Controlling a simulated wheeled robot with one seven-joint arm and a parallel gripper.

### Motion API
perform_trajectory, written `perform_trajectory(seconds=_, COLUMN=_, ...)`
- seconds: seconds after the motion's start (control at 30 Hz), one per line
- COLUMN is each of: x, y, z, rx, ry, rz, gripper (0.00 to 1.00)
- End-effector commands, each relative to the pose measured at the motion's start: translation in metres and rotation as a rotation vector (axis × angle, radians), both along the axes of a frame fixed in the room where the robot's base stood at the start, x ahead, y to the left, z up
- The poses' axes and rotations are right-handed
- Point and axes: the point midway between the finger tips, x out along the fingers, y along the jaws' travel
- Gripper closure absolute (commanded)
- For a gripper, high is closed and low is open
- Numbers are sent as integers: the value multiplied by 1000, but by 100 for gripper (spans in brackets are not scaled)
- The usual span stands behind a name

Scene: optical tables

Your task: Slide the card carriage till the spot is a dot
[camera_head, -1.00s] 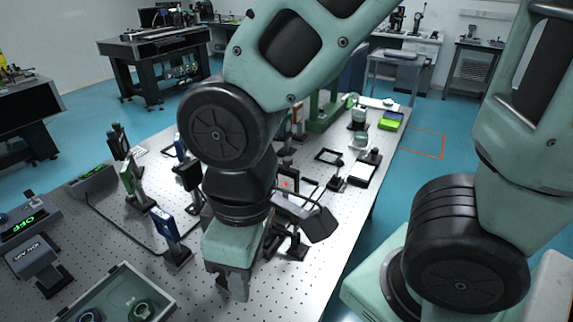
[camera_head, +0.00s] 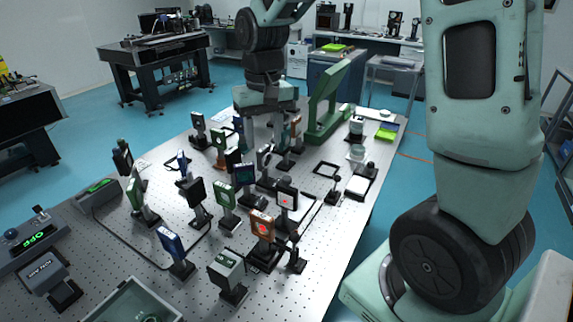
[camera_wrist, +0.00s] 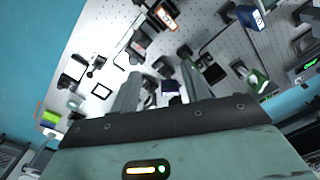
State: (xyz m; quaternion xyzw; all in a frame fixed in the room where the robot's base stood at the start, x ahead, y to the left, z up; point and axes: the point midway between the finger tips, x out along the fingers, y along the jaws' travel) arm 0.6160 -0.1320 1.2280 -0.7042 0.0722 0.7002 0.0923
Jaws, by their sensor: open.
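A black-framed card (camera_head: 287,200) with a small red spot on its pale face stands near the middle of the table in the head view. An orange-framed mount (camera_head: 262,226) with a larger red glow stands in front of it, and this mount also shows in the wrist view (camera_wrist: 163,14). I cannot make out the carriage under the card clearly. My gripper (camera_head: 262,135) is over the far part of the table, well behind the card and apart from it. In the wrist view its two fingers (camera_wrist: 162,85) are spread and empty.
Several post-mounted optics (camera_head: 226,202) crowd the table around the card. A green angled stand (camera_head: 325,105) rises right of my gripper. A grey bin (camera_head: 130,303) and a control box reading OFF (camera_head: 38,238) are at the near left. The right edge is barer.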

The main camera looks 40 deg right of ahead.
Motion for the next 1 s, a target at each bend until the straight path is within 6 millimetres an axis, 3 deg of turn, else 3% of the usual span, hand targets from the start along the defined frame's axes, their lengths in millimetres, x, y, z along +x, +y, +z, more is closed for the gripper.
perform_trajectory(seconds=0.03, x=9, y=-29, z=9, rx=-8, ry=6, rz=-74, gripper=54)
perform_trajectory(seconds=0.1, x=16, y=-56, z=12, rx=-16, ry=8, rz=-145, gripper=54)
perform_trajectory(seconds=0.23, x=20, y=-80, z=13, rx=-26, ry=13, rz=-203, gripper=54)
perform_trajectory(seconds=0.47, x=20, y=-81, z=-12, rx=-26, ry=18, rz=-207, gripper=54)
perform_trajectory(seconds=1.0, x=19, y=-80, z=-120, rx=-26, ry=17, rz=-204, gripper=54)
